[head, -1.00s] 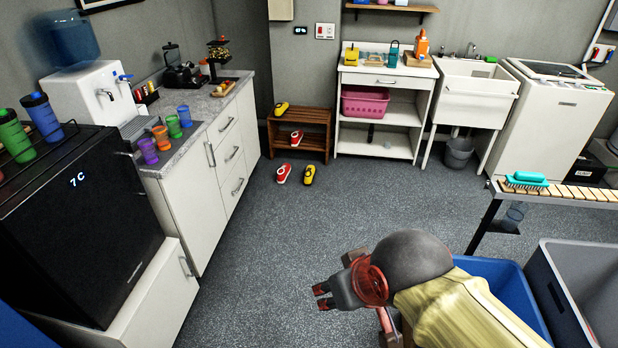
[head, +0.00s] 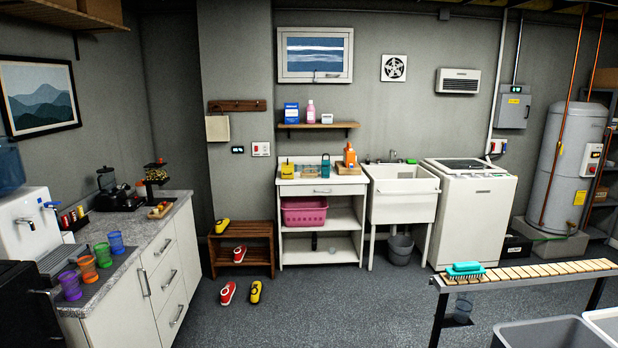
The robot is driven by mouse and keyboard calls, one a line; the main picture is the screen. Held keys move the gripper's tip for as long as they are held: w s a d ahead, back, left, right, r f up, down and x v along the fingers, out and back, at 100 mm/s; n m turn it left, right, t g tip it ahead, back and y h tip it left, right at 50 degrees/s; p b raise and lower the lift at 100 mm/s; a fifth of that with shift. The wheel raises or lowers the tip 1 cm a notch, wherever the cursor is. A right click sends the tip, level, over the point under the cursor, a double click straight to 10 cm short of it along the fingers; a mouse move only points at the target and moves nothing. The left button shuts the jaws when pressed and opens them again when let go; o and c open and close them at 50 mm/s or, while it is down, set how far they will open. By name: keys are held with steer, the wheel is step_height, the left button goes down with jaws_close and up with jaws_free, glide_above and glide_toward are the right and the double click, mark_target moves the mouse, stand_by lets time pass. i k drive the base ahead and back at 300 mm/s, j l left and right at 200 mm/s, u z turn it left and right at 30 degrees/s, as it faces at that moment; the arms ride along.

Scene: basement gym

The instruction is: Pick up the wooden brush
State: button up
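No brush that I can clearly tell is wooden shows in the head view. A dark upright item (head: 314,241) stands on that unit's lower shelf. My gripper is out of view.
A counter (head: 130,262) with colored cups runs along the left. A wooden rack (head: 243,239), red shoes (head: 228,293) and a yellow shoe (head: 255,291) are beyond open floor. A sink (head: 402,195) and washer (head: 473,212) line the back.

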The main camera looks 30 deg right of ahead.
mark_target(313, 175)
steer(key=i+j, duration=0.15)
steer(key=i, duration=0.4)
steer(key=i+l+z, duration=0.1)
steer(key=i+z, duration=0.25)
steer(key=i, duration=0.3)
steer(key=i+j+z, duration=0.1)
steer(key=i+z, duration=0.2)
steer(key=i, duration=0.3)
steer(key=i+j+z, duration=0.35)
steer(key=i, duration=0.25)
steer(key=i+l+z, duration=0.15)
steer(key=i+z, duration=0.15)
steer(key=i, duration=0.35)
steer(key=i+z, duration=0.35)
steer(key=i, duration=0.35)
steer(key=i+j+z, duration=0.3)
steer(key=i, duration=0.35)
steer(key=i+l+u, duration=0.1)
steer(key=i+u, duration=0.15)
steer(key=i, duration=0.2)
steer(key=i+l+u, duration=0.25)
steer(key=i, duration=0.2)
steer(key=i+l+u, duration=0.2)
steer(key=i, duration=0.25)
steer(key=i+l+u, duration=0.25)
steer(key=i+u, duration=0.15)
steer(key=i+l+u, duration=0.45)
steer(key=k+j, duration=0.05)
